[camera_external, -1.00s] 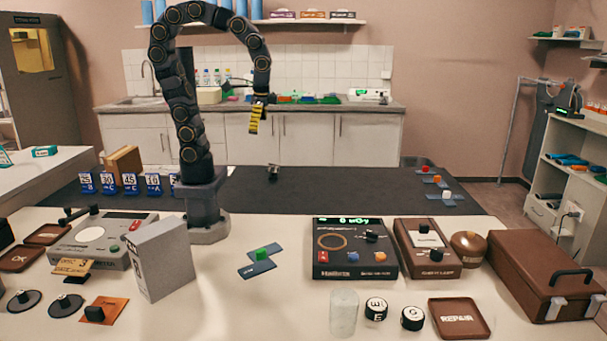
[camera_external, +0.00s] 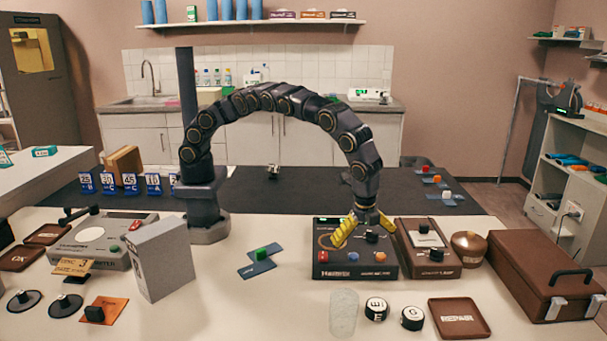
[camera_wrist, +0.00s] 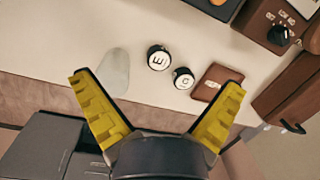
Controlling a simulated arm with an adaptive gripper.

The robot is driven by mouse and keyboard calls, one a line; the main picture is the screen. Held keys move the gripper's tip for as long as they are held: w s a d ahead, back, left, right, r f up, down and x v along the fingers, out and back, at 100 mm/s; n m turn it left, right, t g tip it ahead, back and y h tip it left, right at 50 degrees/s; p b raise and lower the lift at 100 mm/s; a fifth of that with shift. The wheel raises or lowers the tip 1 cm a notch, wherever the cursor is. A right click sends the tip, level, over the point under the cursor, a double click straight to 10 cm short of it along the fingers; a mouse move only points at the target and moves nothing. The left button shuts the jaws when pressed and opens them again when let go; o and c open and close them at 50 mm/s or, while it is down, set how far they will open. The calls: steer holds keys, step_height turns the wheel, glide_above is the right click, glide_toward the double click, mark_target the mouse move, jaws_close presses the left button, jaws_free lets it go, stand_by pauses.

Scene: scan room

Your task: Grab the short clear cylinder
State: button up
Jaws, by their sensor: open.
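The short clear cylinder (camera_external: 343,314) stands upright on the white table near its front edge, left of two small black-and-white lettered pieces. In the wrist view the clear cylinder (camera_wrist: 113,72) shows faintly, just beyond the tip of the left yellow finger. My gripper (camera_external: 363,232) has yellow fingers, is open and empty, and hangs above the black device, behind the cylinder and a little right of it. In the wrist view my gripper (camera_wrist: 160,87) is spread wide with nothing between its fingers.
Two lettered pieces, E (camera_external: 376,309) and G (camera_external: 412,318), stand right of the cylinder. A brown REPAIR tray (camera_external: 461,334) lies further right. The black device (camera_external: 335,271) sits behind the cylinder. A brown case (camera_external: 535,270) is at the right.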

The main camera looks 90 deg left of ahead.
mark_target(344, 309)
steer(key=s+d+f+m, duration=0.1)
steer(key=d, duration=0.2)
steer(key=s+d+f+m+h, duration=0.1)
steer(key=d, duration=0.1)
steer(key=s+d+f, duration=0.2)
steer(key=d, duration=0.1)
steer(key=shift+s+d+m+g+h, duration=0.1)
steer(key=shift+d+m+g+h, duration=0.2)
steer(key=shift+d+m+g, duration=0.1)
step_height(344, 309, down, 8)
steer(key=shift+a+r, duration=0.1)
steer(key=shift+r, duration=0.1)
steer(key=c, duration=1.1)
